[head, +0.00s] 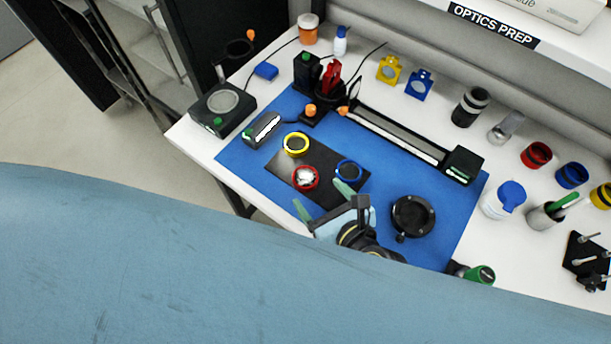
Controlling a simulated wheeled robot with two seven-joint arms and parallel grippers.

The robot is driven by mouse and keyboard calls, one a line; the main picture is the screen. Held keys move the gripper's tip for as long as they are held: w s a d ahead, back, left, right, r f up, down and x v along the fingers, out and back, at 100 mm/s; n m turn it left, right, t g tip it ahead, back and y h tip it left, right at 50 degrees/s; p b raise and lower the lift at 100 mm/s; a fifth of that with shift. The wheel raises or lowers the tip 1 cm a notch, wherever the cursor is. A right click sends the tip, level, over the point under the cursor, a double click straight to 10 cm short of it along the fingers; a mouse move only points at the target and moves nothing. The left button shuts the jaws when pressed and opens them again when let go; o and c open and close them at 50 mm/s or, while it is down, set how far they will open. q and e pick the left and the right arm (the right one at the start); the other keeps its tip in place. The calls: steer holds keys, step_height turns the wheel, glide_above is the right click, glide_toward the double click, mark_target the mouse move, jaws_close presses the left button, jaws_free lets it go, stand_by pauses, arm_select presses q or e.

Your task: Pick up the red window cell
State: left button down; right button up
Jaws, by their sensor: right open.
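The red window cell (305,187), a red ring with a bright, pale centre, lies flat on a black mat (328,198). A yellow ring cell (296,144) lies behind it, and a blue ring cell (348,171) lies to its right. My right gripper (324,198) is open, with pale green fingertips apart, just in front of the red cell and to its right. I cannot tell its height above the mat. Nothing shows between its fingers. My left gripper is not in view.
A black round mount (413,217) stands right of my right gripper on the blue mat (252,160). A rail (400,133) with a dark end block lies behind. Other red (536,154) and blue rings sit at the right. A large blue surface covers the front.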

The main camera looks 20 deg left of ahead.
mark_target(306, 177)
steer(key=shift+x, duration=1.15)
steer(key=x, duration=0.3)
steer(key=shift+w+a+r, duration=0.1)
steer(key=shift+w+r, duration=0.05)
steer(key=shift+w, duration=0.1)
steer(key=shift+a, duration=0.1)
steer(key=shift+c, duration=0.7)
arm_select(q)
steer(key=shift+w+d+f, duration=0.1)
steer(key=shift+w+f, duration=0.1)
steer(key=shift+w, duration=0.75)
arm_select(e)
steer(key=c, duration=0.9)
